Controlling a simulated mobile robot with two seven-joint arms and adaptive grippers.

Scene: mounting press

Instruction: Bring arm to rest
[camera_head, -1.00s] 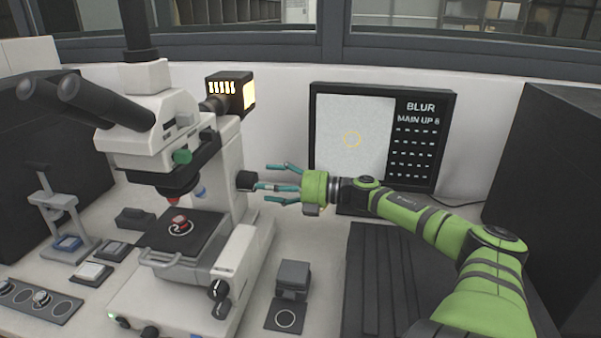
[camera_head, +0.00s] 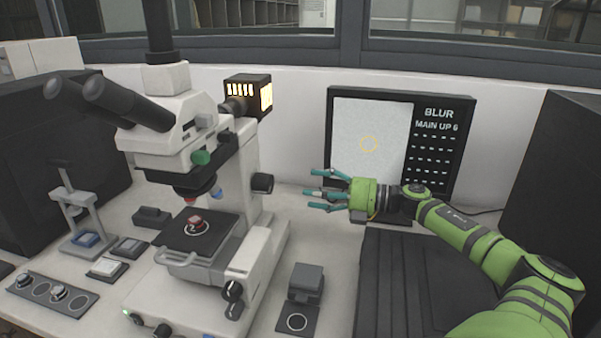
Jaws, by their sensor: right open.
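My right gripper (camera_head: 322,189) has teal fingers spread open and is empty. It is on the green right arm (camera_head: 470,236) and points left, in front of the monitor (camera_head: 390,143). Its fingertips are to the right of the microscope's black side knob (camera_head: 262,184), with a clear gap between them. The microscope (camera_head: 205,150) stands at centre left, with a small red-topped sample (camera_head: 196,222) on its dark stage (camera_head: 180,236). The monitor reads "BLUR" and "MAIN UP 6" beside a grey picture with a yellow ring. My left gripper is not in view.
A small press stand (camera_head: 84,222) and a dark tray with round wells (camera_head: 50,295) are at left. A grey block (camera_head: 306,279) on a dark base with a ringed spot is right of the microscope. A dark ribbed panel (camera_head: 400,290) lies beneath my right arm.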

